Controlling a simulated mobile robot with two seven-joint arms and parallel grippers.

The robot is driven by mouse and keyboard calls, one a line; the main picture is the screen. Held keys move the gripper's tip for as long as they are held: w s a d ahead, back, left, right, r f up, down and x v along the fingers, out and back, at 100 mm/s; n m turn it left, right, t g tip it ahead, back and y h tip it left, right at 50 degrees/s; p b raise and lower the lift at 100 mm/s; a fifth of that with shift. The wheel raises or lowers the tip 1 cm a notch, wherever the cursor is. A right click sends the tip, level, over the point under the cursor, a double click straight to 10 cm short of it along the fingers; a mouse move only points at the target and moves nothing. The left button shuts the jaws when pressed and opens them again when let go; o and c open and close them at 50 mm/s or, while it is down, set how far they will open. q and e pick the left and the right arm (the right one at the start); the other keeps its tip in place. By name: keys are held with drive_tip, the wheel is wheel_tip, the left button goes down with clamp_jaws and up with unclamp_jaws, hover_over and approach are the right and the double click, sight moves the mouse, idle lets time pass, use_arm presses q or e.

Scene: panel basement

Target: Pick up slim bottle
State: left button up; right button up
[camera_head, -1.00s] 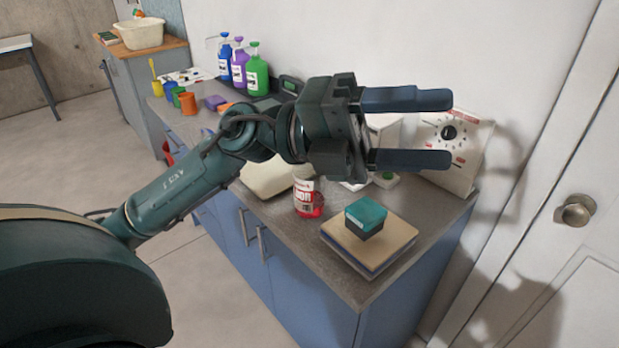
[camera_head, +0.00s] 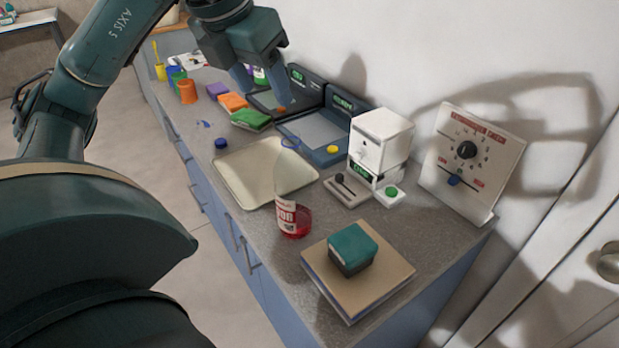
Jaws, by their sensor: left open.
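The slim bottle (camera_head: 292,215) seems to be the clear one with red liquid low down and a white label. It stands upright on the grey counter, between the cream tray and the board at the front. Its clear upper part is hard to make out against the tray. My left gripper (camera_head: 266,94) is open, at the top of the head view. Its fingers point down over the scales at the back of the counter, apart from the bottle and farther back. My right gripper is not in view.
A cream tray (camera_head: 232,177) lies behind the bottle. A teal-topped box (camera_head: 352,246) sits on a wooden board (camera_head: 385,283) in front. A white device (camera_head: 378,140) and a dial panel (camera_head: 470,160) stand at right.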

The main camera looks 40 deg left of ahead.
use_arm(q)
drive_tip(key=b, duration=0.2)
approach(291, 137)
wheel_tip(291, 137, down, 4)
drive_tip(key=shift+r, duration=0.25)
drive_tip(key=x, duration=0.4)
drive_tip(key=shift+w+d+f, duration=0.1)
drive_tip(key=shift+w+d, duration=0.3)
drive_tip(key=shift+w, duration=0.05)
drive_tip(key=shift+w+f, duration=0.2)
drive_tip(key=shift+f, duration=0.35)
drive_tip(key=shift+c, duration=0.5)
clamp_jaws()
